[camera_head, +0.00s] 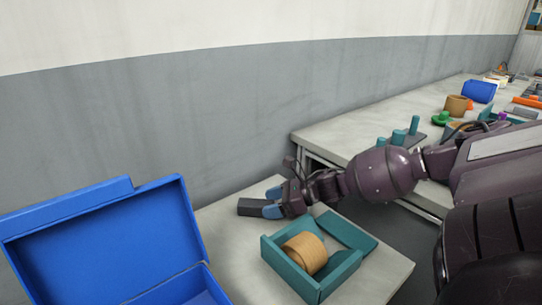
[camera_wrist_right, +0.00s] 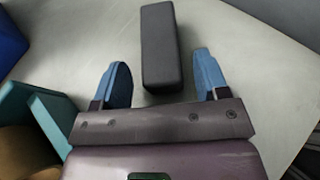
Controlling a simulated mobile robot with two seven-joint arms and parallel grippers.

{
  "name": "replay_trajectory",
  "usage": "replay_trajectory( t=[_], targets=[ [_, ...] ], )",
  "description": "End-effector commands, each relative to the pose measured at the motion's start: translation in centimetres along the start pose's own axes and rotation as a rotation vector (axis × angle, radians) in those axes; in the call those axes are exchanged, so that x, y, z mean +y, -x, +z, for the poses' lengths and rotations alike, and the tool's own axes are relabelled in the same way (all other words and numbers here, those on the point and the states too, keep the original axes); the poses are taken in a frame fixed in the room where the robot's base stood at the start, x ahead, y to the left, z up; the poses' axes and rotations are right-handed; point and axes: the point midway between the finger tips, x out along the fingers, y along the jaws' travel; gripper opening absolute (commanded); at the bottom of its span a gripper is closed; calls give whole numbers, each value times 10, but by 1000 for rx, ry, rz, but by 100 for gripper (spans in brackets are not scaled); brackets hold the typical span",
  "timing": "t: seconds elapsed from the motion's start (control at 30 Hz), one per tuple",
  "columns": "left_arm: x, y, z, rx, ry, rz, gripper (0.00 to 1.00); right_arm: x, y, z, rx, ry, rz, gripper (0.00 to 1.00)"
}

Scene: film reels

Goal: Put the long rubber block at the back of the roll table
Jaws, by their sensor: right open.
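The long rubber block (camera_head: 250,207) is dark grey and lies on the pale roll table (camera_head: 234,240), towards the wall side. In the right wrist view the block (camera_wrist_right: 162,45) lies lengthwise ahead of my right gripper, its near end just between the blue fingertips. My right gripper (camera_head: 273,203) is open, with a gap on both sides of the block; it also shows in the right wrist view (camera_wrist_right: 161,78). In the head view the fingers hide the block's near end. My left gripper is not in view.
A teal open box (camera_head: 316,290) holding a tan roll (camera_head: 304,253) stands in front of the gripper, with a teal lid (camera_head: 347,231) beside it. A blue open case (camera_head: 105,235) is at the left. A longer cluttered table (camera_head: 345,130) stands behind right.

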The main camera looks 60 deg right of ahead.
Motion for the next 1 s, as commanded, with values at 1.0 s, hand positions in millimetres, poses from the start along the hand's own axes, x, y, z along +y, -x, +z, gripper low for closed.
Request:
replay_trajectory(
  t=[1.0],
  targets=[
    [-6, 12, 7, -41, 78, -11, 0, 0, 73, 2, -4, -1, -2, 68]
  ],
)
